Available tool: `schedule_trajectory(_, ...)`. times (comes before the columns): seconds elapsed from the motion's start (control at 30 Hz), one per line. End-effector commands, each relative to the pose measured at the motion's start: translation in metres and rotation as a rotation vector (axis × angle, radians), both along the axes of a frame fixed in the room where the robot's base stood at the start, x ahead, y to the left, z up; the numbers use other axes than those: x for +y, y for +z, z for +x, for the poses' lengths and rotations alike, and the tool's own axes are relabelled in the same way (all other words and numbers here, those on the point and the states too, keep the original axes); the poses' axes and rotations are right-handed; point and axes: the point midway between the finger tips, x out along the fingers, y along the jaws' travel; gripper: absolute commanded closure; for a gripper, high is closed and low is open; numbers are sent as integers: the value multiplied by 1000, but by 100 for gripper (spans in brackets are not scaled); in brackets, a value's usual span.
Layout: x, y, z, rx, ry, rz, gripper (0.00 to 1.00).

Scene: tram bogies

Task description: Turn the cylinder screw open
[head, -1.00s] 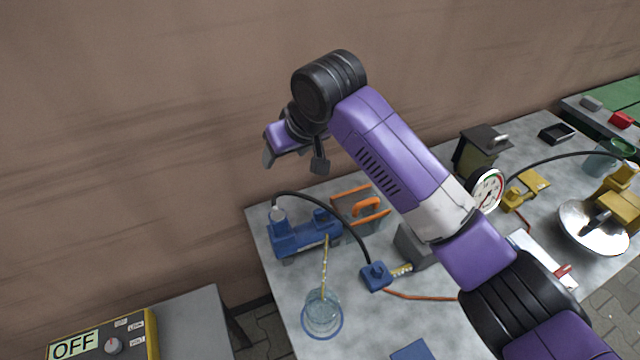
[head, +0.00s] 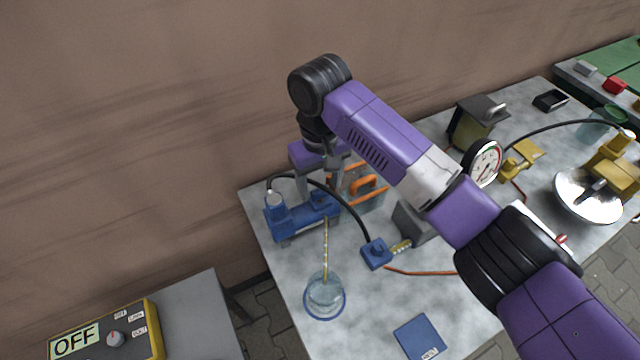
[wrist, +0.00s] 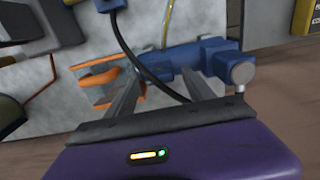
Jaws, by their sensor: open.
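A blue cylinder unit (head: 300,218) lies near the back left of the table (head: 270,262), with a grey round cap (head: 274,200) at its left end. A black hose (head: 345,200) runs from that end to a small blue block (head: 377,252). A yellow tube (head: 326,250) goes from the unit into a clear jar (head: 325,296). I cannot make out the screw itself. My gripper (head: 319,188) points down above the unit, open and empty. In the wrist view its fingers (wrist: 161,80) reach toward the blue unit (wrist: 180,60), with the grey cap (wrist: 242,72) to their right.
A pressure gauge (head: 484,163), yellow parts (head: 522,158) and a metal bowl (head: 588,197) are farther right. A blue booklet (head: 420,337) lies in front. An OFF panel (head: 105,333) is at lower left.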

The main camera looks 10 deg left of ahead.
Motion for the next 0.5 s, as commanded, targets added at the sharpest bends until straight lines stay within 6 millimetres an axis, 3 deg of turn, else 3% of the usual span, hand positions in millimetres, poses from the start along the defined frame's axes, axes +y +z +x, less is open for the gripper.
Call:
schedule_trajectory(0.17, 0, -12, 0, -1, 0, -1, 38)
schedule_trajectory(0.43, 0, -13, 0, -1, 0, 1, 38)
schedule_trajectory(0.5, 0, -13, 0, -1, 0, 1, 52)
